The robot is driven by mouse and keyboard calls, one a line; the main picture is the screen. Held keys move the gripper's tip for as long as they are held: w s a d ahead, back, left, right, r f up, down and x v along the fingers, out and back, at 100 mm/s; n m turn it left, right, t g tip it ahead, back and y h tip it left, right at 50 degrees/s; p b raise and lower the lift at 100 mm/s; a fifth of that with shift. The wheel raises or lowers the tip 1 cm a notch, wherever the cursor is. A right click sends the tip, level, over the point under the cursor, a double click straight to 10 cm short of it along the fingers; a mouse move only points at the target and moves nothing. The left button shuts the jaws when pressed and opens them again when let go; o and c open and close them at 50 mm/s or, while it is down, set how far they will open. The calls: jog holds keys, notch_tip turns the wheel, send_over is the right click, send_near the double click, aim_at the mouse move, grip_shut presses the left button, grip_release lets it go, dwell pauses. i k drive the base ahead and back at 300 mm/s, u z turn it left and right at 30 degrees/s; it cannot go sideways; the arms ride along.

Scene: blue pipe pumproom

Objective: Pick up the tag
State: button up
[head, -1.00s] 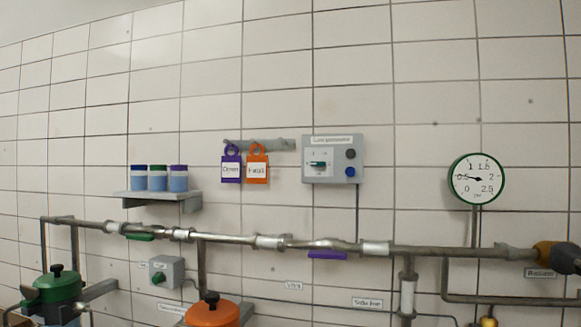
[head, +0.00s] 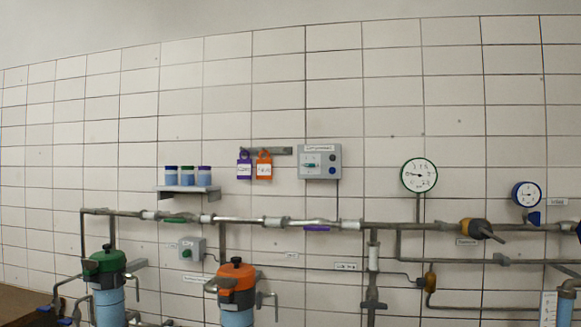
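Two tags hang side by side from a grey wall rail (head: 280,151) in the head view. The left one is a purple tag (head: 244,173) with a white label. The right one is an orange tag (head: 264,173), also with a white label. The label writing is too small to read surely. My gripper is not in view.
A grey control box (head: 319,162) is right of the tags. A shelf (head: 189,194) with three lidded jars is to their left. A horizontal pipe (head: 245,221) runs below, above green-lidded (head: 106,261) and orange-lidded (head: 236,271) vessels. Gauges (head: 419,175) are further right.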

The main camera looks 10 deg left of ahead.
aim_at(263, 166)
jog(key=z, duration=0.15)
jog(key=k, duration=0.2)
jog(key=u, duration=1.1)
jog(key=i, duration=1)
